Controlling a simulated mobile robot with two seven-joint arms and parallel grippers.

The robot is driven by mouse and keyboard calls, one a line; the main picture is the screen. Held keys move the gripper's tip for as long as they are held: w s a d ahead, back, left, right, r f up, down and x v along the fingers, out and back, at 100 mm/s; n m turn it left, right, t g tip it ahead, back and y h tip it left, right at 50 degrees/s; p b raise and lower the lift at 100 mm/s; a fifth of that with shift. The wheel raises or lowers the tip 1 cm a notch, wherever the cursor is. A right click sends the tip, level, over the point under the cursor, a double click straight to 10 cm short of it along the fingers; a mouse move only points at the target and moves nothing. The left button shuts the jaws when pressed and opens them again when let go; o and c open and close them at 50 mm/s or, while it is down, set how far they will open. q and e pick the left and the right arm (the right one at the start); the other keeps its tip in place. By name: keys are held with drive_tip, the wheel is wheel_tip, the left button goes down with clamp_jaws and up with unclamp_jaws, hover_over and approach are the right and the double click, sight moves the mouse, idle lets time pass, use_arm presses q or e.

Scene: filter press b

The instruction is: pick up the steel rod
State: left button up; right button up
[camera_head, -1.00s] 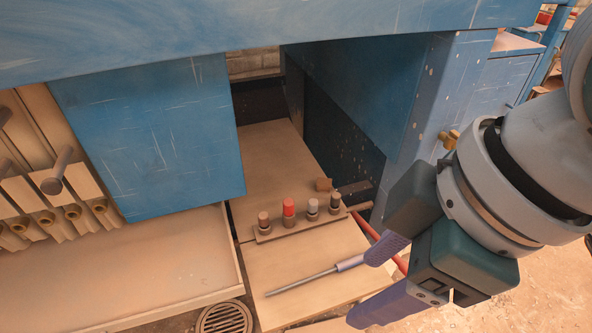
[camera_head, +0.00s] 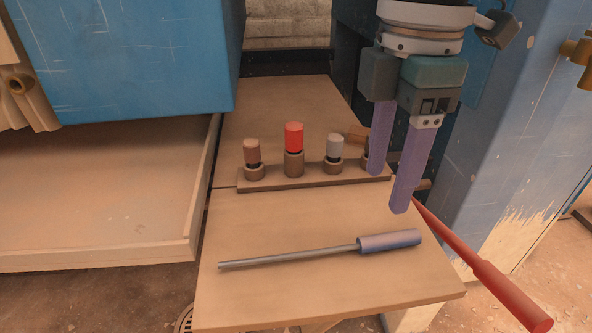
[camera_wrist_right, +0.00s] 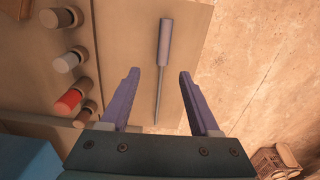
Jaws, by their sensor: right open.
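The steel rod (camera_head: 290,257) lies flat on the tan board, with a thicker blue-grey handle (camera_head: 390,241) at its right end. In the right wrist view the rod (camera_wrist_right: 159,85) shows between the two fingers, its handle toward the top. My right gripper (camera_head: 388,190) is open and empty, with its purple fingers pointing down above the board, near the handle end and apart from it. It also shows in the right wrist view (camera_wrist_right: 157,75). My left gripper is in neither view.
A rack (camera_head: 315,181) with several capped pegs, one red (camera_head: 294,137), stands behind the rod. A red bar (camera_head: 485,273) slants along the board's right edge. A blue machine wall (camera_head: 520,120) rises at right. The board (camera_head: 330,290) in front of the rod is clear.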

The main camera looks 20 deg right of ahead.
sight(373, 238)
drive_tip(key=f+b, duration=0.1)
drive_tip(key=f, duration=0.2)
drive_tip(key=f+b, duration=0.1)
drive_tip(key=f, duration=0.5)
drive_tip(key=shift+s+a+b, duration=0.15)
drive_tip(key=shift+s+b, duration=0.1)
drive_tip(key=shift+b, duration=0.15)
drive_tip(key=shift+c, duration=0.4)
clamp_jaws()
